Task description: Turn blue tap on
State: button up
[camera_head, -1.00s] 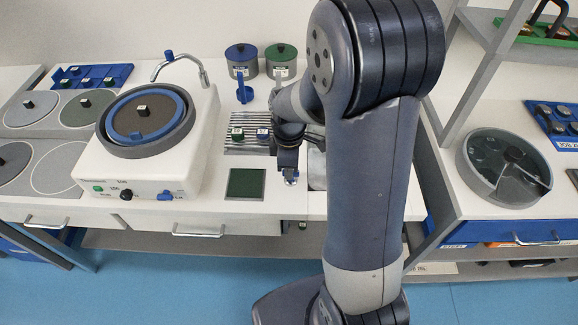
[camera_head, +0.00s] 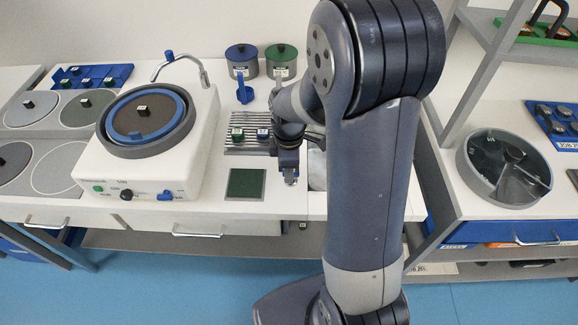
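A curved metal tap with a blue handle (camera_head: 169,56) rises behind the white polishing machine (camera_head: 100,175) at the left. A separate blue knob (camera_head: 165,196) sits on the machine's front panel. My gripper (camera_head: 290,178) points down at the right of the slatted metal rack, well to the right of the tap and not touching it. The gripper is small and dark here, and I cannot tell whether its fingers are open or shut. My own arm hides part of the bench behind it.
A blue-lidded pot (camera_head: 241,62) and a green-lidded pot (camera_head: 280,62) stand at the back. The slatted rack (camera_head: 245,147) holds small labelled pieces. A round divided container (camera_head: 480,185) is on the right bench.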

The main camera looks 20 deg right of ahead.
notch_tip(320, 180, up, 11)
dwell(0.6)
jog(key=shift+f, duration=0.1)
notch_tip(320, 180, down, 11)
jog(key=shift+r, duration=0.1)
dwell(0.5)
